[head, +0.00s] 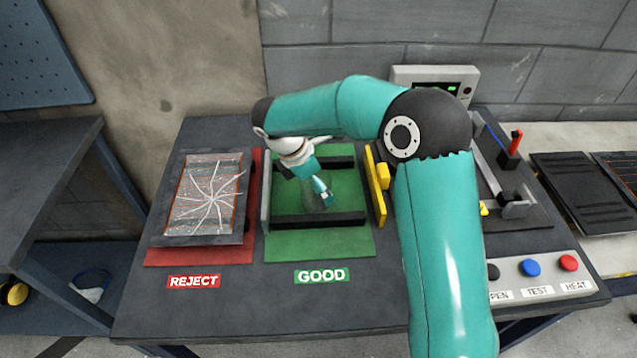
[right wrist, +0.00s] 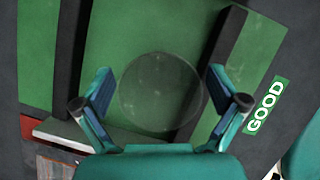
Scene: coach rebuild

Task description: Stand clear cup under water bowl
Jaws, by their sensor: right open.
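A clear round thing, likely the clear cup (right wrist: 160,92), shows as a faint circle between the fingers in the right wrist view. In the head view it is a faint clear shape (head: 318,200) at the fingertips, over the green tray (head: 318,243). My right gripper (head: 323,188) points down over this tray. In the right wrist view its two fingers (right wrist: 165,100) are spread, one on each side of the circle. I cannot tell whether they touch it. No water bowl can be made out. My left gripper is not in view.
Black rails (head: 318,220) cross the green GOOD tray. Left of it, the red REJECT tray (head: 200,255) carries a cracked panel (head: 208,195). A yellow part (head: 376,185) stands at the green tray's right edge. A button box (head: 540,278) sits at the bench's right front.

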